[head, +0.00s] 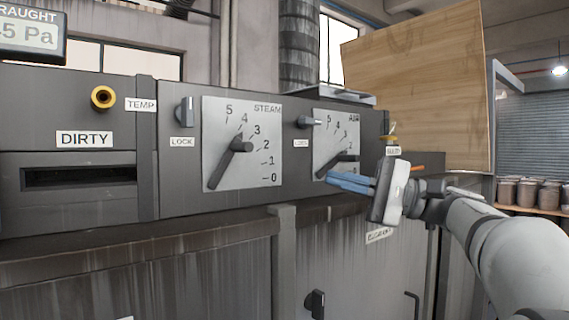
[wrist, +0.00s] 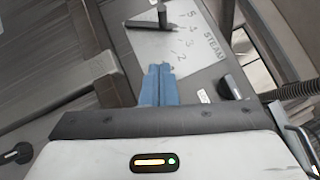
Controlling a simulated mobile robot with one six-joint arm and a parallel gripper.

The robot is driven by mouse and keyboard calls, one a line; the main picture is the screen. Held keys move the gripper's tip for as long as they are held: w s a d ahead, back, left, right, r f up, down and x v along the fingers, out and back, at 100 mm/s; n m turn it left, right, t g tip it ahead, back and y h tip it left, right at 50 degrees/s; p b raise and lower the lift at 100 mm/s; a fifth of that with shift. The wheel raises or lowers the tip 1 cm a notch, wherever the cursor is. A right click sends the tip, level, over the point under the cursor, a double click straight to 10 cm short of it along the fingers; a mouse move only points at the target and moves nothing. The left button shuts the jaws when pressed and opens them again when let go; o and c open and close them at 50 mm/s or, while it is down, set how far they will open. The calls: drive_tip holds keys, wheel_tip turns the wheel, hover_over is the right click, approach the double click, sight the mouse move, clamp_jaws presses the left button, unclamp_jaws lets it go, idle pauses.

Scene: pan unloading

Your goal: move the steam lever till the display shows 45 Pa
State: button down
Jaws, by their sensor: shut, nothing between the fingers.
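The steam lever (head: 228,165) is a dark bar on a hub, on a pale plate marked STEAM (head: 266,132) with a 0 to 5 scale. It points down and left, away from the numbers. The lever also shows in the wrist view (wrist: 178,22). The draught display (head: 30,38) is cut by the left edge of the head view; "5 Pa" reads clearly, with a partly cut digit before it that looks like a 4. My gripper (head: 332,180) has blue fingers, shut and empty, in front of the second dial, right of the steam plate and apart from the steam lever.
The second dial plate (head: 345,130) has its own lever (head: 337,164), close behind my fingers. Lock knobs (head: 185,111) stand beside the dials. A yellow-ringed socket (head: 103,98) and a DIRTY slot (head: 80,177) are further left. A ledge (head: 130,245) runs below the panel.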

drive_tip(key=p+x, duration=0.1)
drive_tip(key=x, duration=0.2)
drive_tip(key=p+x, duration=0.1)
drive_tip(key=x, duration=0.2)
drive_tip(key=r+p+x, duration=0.1)
drive_tip(key=x, duration=0.3)
drive_tip(key=shift+d, duration=0.1)
drive_tip(key=s+a, duration=0.1)
drive_tip(key=s+a+r+p, duration=0.1)
drive_tip(key=shift+s+a, duration=0.1)
drive_tip(key=shift+a, duration=0.3)
drive_tip(key=shift+s, duration=0.1)
drive_tip(key=shift+s+a+r+n+g+h, duration=0.3)
drive_tip(key=shift+s+a+r+n+h, duration=0.1)
drive_tip(key=shift+a+r+n, duration=0.15)
drive_tip(key=shift+w+d+f, duration=0.1)
drive_tip(key=shift+w, duration=0.05)
